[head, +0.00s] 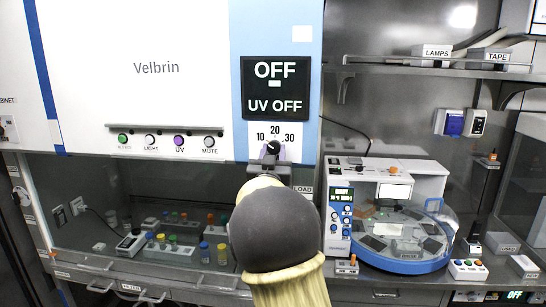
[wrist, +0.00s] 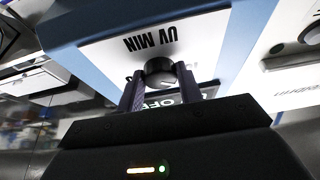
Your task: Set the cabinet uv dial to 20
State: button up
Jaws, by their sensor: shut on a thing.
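The cabinet uv dial (head: 273,147) is a small black knob below a white scale plate marked 10, 20 and 30. In the wrist view the dial (wrist: 159,70) sits on a white panel whose "UV MIN" label appears upside down. My gripper (wrist: 160,90) is shut on the dial, with one dark finger on either side of it. In the head view my gripper (head: 271,157) reaches up to the dial from below, and my arm hides the area beneath. A faint light mark shows on the knob, but its exact setting is hard to read.
A black display (head: 275,88) above the dial reads "OFF" and "UV OFF". A row of buttons (head: 170,141) is to the left, above the cabinet opening with small bottles inside. A white and blue round machine (head: 390,225) stands on the right counter.

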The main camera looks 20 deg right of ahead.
jog(key=m+b, duration=0.1)
jog(key=m+h+b, duration=0.1)
jog(key=m+b, duration=0.1)
jog(key=shift+a+f+g, duration=0.1)
jog(key=shift+f+g, duration=0.15)
jog(key=shift+g, duration=0.15)
jog(key=m+g+h+b, duration=0.1)
jog(key=m+b, duration=0.1)
jog(key=m, duration=0.1)
jog(key=shift+w+r+m+h, duration=0.1)
jog(key=shift+m+h, duration=0.3)
jog(key=m+g, duration=0.1)
jog(key=m, duration=0.1)
jog(key=m+g+h+b, duration=0.1)
jog(key=m, duration=0.1)
jog(key=shift+w+a+r+m, duration=0.1)
jog(key=shift+a+r+m, duration=0.1)
jog(key=shift+m, duration=0.1)
jog(key=shift+r+m+g, duration=0.15)
jog(key=shift+m+g, duration=0.95)
jog(key=shift+m, duration=0.8)
jog(key=o, duration=1)
jog(key=shift+a, duration=0.1)
